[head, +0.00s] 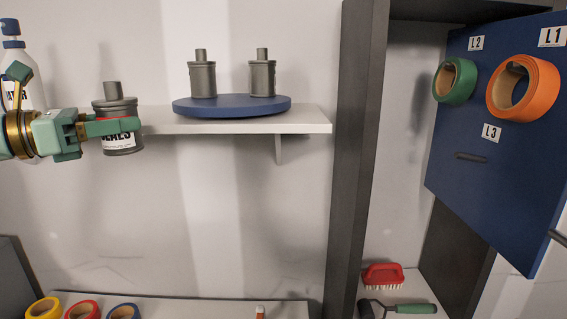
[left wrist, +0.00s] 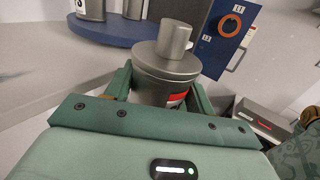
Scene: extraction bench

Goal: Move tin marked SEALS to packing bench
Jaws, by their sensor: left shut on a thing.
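The tin marked SEALS (head: 118,142) is a grey metal tin with a knob lid, a red band and a white label partly covered by the finger. My left gripper (head: 112,127) is shut on it at the left of the head view, in front of the shelf's left part. In the left wrist view the tin (left wrist: 168,62) stands between the green fingers (left wrist: 165,92). The right gripper is not in view. I cannot identify the packing bench for certain.
A white wall shelf (head: 310,121) bears a blue round tray (head: 232,112) with two grey tins (head: 202,79). A white bottle (head: 33,62) stands at far left. A dark post (head: 352,170) and a blue board (head: 460,130) with tape rolls are right. Tape rolls (head: 82,310) lie below.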

